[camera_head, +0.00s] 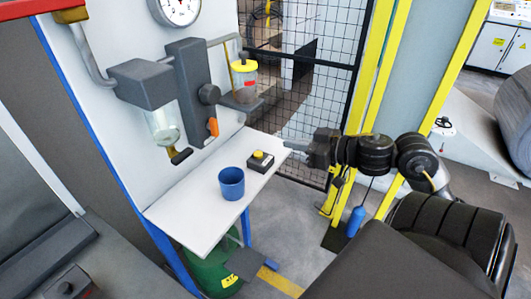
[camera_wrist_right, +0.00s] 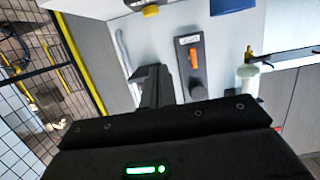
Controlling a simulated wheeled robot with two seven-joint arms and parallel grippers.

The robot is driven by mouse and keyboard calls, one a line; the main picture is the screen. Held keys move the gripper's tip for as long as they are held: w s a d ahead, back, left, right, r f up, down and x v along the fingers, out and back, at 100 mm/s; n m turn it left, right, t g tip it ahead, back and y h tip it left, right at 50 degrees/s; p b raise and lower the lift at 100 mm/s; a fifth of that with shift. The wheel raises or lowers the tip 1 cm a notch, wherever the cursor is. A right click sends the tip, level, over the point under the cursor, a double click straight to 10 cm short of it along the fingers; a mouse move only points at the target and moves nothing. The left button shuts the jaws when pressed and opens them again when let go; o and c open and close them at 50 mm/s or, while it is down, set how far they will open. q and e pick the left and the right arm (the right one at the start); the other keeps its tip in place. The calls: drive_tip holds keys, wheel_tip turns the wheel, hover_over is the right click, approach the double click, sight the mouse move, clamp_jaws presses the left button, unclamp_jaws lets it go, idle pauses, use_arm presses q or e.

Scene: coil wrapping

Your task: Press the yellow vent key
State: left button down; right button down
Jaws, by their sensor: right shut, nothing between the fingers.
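The yellow vent key (camera_head: 258,154) sits on top of a small dark box (camera_head: 262,164) on the white shelf. In the right wrist view the yellow key (camera_wrist_right: 151,11) shows at the top edge, partly cut off. My right gripper (camera_head: 291,147) comes in from the right and points left, near the shelf's right end. It is shut and empty, to the right of the key and apart from it. In the wrist view its dark fingers (camera_wrist_right: 152,84) are together, below the key in the picture. My left gripper is not in view.
A blue cup (camera_head: 231,184) stands on the shelf (camera_head: 195,215) in front of the dark box. Above are a grey valve block (camera_head: 190,75) with an orange lever (camera_head: 213,127) and glass bowls. A mesh fence (camera_head: 300,80) stands behind. A green cylinder (camera_head: 218,272) is under the shelf.

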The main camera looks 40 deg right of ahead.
drive_tip(key=w+b, duration=0.1)
hover_over(265, 160)
wheel_tip(265, 160, down, 2)
drive_tip(key=shift+p, duration=0.3)
wheel_tip(265, 160, down, 3)
drive_tip(key=shift+w+r+b, duration=0.1)
drive_tip(key=shift+r+b, duration=0.05)
drive_tip(key=shift+b, duration=0.15)
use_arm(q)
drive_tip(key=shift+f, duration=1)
use_arm(e)
drive_tip(key=shift+f, duration=0.8)
